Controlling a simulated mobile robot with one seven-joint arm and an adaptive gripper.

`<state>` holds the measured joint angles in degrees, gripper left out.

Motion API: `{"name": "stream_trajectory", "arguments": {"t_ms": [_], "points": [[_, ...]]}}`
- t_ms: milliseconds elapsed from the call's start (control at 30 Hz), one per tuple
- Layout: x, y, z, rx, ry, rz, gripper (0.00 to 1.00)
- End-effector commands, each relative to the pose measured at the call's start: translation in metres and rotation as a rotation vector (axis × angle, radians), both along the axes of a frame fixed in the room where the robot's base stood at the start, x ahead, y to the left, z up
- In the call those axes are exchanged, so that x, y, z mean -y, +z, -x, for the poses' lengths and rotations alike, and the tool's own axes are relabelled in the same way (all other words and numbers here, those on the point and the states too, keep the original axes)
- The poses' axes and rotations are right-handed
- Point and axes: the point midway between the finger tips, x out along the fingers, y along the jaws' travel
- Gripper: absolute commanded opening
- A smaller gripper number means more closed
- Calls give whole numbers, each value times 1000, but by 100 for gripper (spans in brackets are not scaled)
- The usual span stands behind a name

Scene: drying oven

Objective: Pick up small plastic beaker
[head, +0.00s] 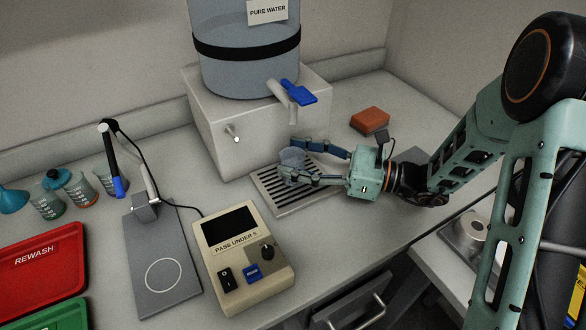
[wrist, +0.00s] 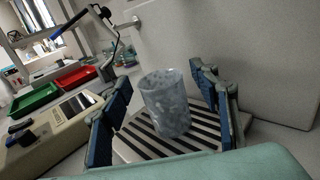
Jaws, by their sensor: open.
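The small plastic beaker (head: 292,160) is clear and stands upright on the slotted drip tray (head: 268,200) in front of the water dispenser's white base. In the wrist view the beaker (wrist: 166,104) sits between my fingers, with gaps visible on both sides. My gripper (head: 318,167) is open around it, reaching in from the right, low over the tray. In the wrist view my gripper's (wrist: 163,108) blue-padded fingers stand wide apart. In the head view the near finger hides part of the beaker's lower side.
The water dispenser (head: 240,125) with a blue tap lever (head: 292,91) rises behind the tray. A meter box (head: 243,257) and a probe stand (head: 162,260) are at left. An orange sponge (head: 370,120) lies at the back right. Red and green trays (head: 38,268) are far left.

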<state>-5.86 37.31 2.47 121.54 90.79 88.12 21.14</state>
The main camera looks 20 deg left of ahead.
Motion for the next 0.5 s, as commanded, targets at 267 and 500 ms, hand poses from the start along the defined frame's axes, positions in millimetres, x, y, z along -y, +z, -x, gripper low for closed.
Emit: {"name": "stream_trajectory", "arguments": {"t_ms": [267, 500], "points": [[-10, 0, 1, 0, -1, 0, 56], [-10, 0, 1, 0, 0, 0, 37]]}}
